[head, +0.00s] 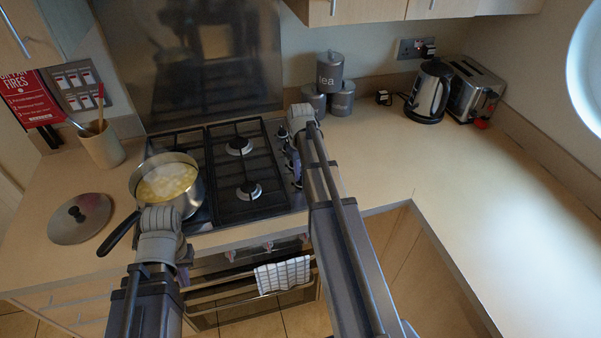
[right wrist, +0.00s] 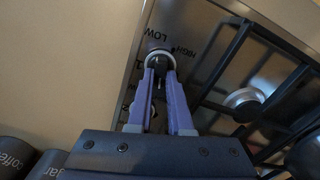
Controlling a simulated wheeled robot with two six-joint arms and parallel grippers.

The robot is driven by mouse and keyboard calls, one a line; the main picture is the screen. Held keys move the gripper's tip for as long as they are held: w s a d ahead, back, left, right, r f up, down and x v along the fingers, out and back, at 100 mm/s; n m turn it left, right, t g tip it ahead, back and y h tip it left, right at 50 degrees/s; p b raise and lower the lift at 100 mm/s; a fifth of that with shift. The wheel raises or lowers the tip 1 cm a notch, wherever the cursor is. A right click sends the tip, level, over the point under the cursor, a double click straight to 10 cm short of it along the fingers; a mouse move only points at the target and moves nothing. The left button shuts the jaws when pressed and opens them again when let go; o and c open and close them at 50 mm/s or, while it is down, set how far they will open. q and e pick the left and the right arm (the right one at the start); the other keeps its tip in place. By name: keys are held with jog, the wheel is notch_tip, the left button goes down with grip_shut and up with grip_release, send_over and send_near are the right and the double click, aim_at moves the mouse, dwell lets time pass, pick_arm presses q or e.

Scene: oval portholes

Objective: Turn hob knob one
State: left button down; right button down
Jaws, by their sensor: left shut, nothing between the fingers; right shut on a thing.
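The hob (head: 262,205) has a row of knobs (head: 289,163) along its right edge. In the right wrist view a dark round knob (right wrist: 160,55) with a pale ring sits beside LOW and HIGH marks. My right gripper (right wrist: 160,78) is shut on this knob, one purple finger on each side.
A pan of yellow food (head: 168,181) stands on the left burners, handle pointing front left. A lid (head: 80,218) lies left of it. Canisters (head: 341,98), a kettle (head: 429,91) and a toaster (head: 475,88) stand behind. The right worktop (head: 480,200) is clear.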

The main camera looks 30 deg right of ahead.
jog(key=shift+d+m, duration=0.1)
jog(key=shift+m, duration=1.4)
jog(key=c, duration=0.8)
grip_release()
notch_tip(320, 180, up, 8)
jog(key=p, duration=0.8)
jog(key=shift+f, duration=0.1)
